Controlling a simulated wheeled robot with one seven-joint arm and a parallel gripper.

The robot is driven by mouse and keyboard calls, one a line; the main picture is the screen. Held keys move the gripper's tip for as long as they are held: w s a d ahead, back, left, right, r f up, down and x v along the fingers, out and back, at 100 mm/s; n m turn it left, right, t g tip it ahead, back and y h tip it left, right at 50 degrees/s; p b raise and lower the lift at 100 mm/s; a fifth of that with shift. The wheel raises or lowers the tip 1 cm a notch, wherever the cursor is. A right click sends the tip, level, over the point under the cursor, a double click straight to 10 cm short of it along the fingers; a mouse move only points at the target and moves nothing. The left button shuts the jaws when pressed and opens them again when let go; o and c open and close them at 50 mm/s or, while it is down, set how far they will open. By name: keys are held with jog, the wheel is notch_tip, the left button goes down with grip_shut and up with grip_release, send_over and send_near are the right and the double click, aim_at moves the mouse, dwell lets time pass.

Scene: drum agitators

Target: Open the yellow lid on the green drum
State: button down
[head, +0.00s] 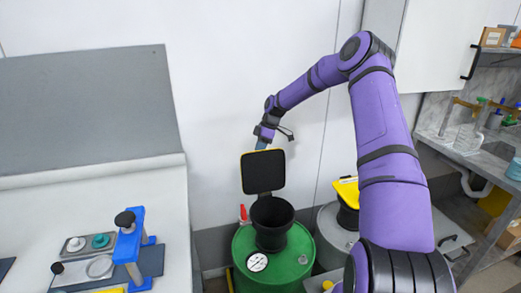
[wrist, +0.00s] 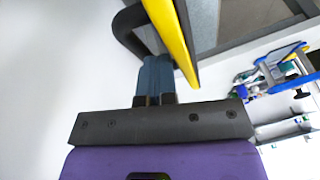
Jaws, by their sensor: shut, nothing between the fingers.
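The green drum (head: 284,271) stands on the floor at the lower middle of the head view, with a black round neck (head: 272,222) on its top. The yellow-edged lid (head: 263,172) stands upright above the neck, its black inner face towards the head camera. In the wrist view the lid's yellow edge (wrist: 172,38) runs slantwise close to the fingers. My gripper (head: 261,146) is at the lid's top edge, behind it; its fingertips are partly hidden in the head view. In the wrist view my gripper (wrist: 157,62) is shut and empty beside the lid.
A grey drum (head: 333,238) with a yellow lid (head: 346,191) stands to the right of the green drum. A blue stand (head: 133,246) is on the left bench. A white wall is close behind my gripper. A shelf with bottles is at the right.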

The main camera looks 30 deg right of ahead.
jog(key=v, duration=1.1)
jog(key=s+a+r+m+t+h, duration=0.1)
jog(key=s+a+r+m+h, duration=0.4)
jog(key=s+a+r, duration=1.3)
jog(key=s+a+r+m+t, duration=0.1)
jog(key=s+a+m+t, duration=0.1)
jog(key=s, duration=1.2)
jog(key=s+a+r+m+t, duration=0.1)
jog(key=s+m, duration=0.4)
jog(key=s, duration=0.9)
jog(key=shift+a+r+t, duration=0.4)
jog(key=shift+a+t, duration=0.3)
jog(key=shift+a, duration=0.15)
jog(key=shift+d, duration=0.1)
